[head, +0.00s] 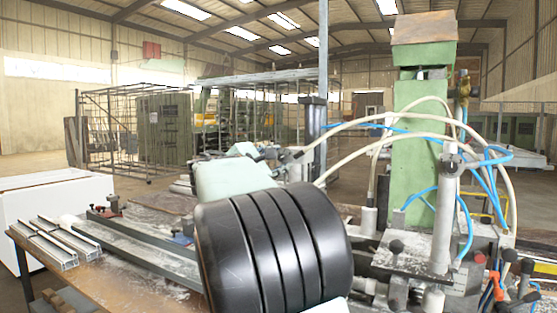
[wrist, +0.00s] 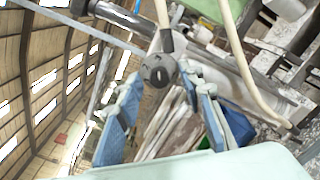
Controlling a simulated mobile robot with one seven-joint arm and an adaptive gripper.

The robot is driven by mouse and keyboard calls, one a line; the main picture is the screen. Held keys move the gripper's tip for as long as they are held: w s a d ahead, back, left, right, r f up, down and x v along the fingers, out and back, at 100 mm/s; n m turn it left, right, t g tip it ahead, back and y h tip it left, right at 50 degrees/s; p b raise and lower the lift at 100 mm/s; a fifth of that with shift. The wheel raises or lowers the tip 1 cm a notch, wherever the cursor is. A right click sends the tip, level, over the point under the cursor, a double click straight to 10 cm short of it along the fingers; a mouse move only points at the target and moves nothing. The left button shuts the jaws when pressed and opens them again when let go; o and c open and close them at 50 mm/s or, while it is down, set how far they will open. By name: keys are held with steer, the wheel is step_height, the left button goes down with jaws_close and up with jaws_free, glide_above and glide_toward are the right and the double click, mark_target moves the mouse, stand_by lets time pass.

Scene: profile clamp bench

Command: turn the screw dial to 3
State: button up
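A dark grey round knob (wrist: 158,69), which looks like the screw dial, faces me in the upper middle of the wrist view. A small dark mark shows on its face; no numbers can be read. My gripper (wrist: 166,92) is open, with its blue-padded fingers spread wide and nothing held between them. The knob appears between and just beyond the fingertips; I see no clear contact. In the head view my pale gripper body shows behind my black arm link, and its small fingers (head: 272,155) are partly hidden. I cannot surely pick out the dial there.
A green machine column (head: 414,150) with white and blue hoses stands at right. A white hose (wrist: 238,60) passes right of the knob in the wrist view. Aluminium profiles (head: 45,243) lie on the bench at left. A wire cage (head: 105,125) stands far behind.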

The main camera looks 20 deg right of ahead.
steer(key=v, duration=1.1)
steer(key=shift+s+a, duration=0.25)
steer(key=shift+d, duration=0.1)
